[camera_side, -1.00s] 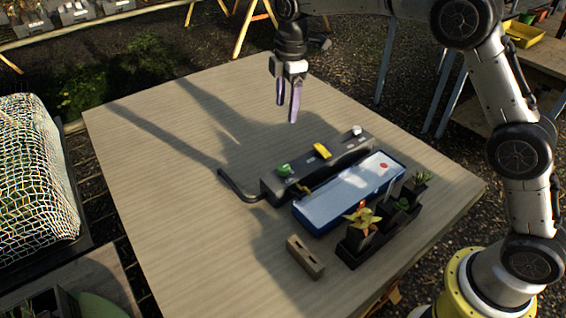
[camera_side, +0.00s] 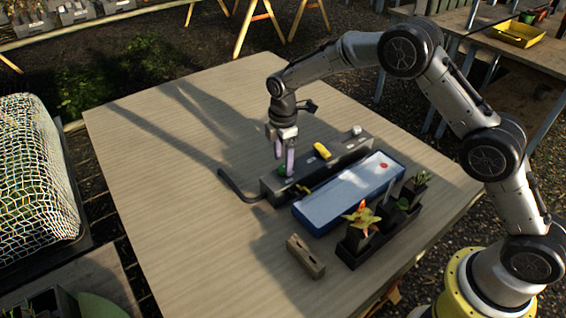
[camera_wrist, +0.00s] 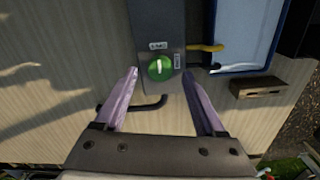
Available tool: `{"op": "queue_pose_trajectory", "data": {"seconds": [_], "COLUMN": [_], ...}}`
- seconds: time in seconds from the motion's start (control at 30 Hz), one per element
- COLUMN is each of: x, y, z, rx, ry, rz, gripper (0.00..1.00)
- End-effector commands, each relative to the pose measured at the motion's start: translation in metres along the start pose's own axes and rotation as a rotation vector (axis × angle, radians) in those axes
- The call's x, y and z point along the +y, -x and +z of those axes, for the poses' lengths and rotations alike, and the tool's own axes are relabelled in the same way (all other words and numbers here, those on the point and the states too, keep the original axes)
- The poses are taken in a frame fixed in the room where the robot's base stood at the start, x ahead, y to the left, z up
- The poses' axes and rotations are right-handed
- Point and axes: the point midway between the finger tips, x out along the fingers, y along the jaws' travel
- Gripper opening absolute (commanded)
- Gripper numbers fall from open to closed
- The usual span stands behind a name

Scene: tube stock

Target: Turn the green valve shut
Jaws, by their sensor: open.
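The green valve (camera_wrist: 159,67) is a round knob with a pale bar across it, at the end of a dark grey manifold block (camera_wrist: 158,20). In the wrist view it shows just ahead of and between my fingertips. In the side view the green valve (camera_side: 282,173) is partly hidden by my fingers. My gripper (camera_side: 283,147) points down above that end of the block, and its purple fingers are open, one on either side of the knob. Contact with the knob is not visible. In the wrist view my gripper (camera_wrist: 162,84) holds nothing. Small labels sit beside the knob.
A yellow handle (camera_side: 321,151) and a white knob (camera_side: 356,130) sit farther along the block. A blue tray (camera_side: 320,222) lies alongside, with potted plants (camera_side: 362,222) in a dark planter and a holed brick (camera_side: 305,257) nearby. The table's left side is clear.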

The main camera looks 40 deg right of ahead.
Motion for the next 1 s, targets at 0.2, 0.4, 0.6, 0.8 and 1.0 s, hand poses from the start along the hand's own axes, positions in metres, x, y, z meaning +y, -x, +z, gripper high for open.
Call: {"op": "queue_pose_trajectory", "data": {"seconds": [0.2, 0.4, 0.6, 0.8, 1.0], "x": [0.000, 0.000, 0.000, 0.000, 0.000], "y": [-0.016, -0.017, -0.017, -0.016, -0.016], "z": [0.000, 0.000, 0.000, 0.000, 0.000], "rx": [0.000, 0.000, 0.000, 0.000, 0.000], "ry": [0.000, 0.000, 0.000, 0.000, 0.000], "rz": [-0.001, 0.000, 0.000, 0.000, 0.000], "gripper": [0.72, 0.72, 0.52, 0.16, 0.00]}}
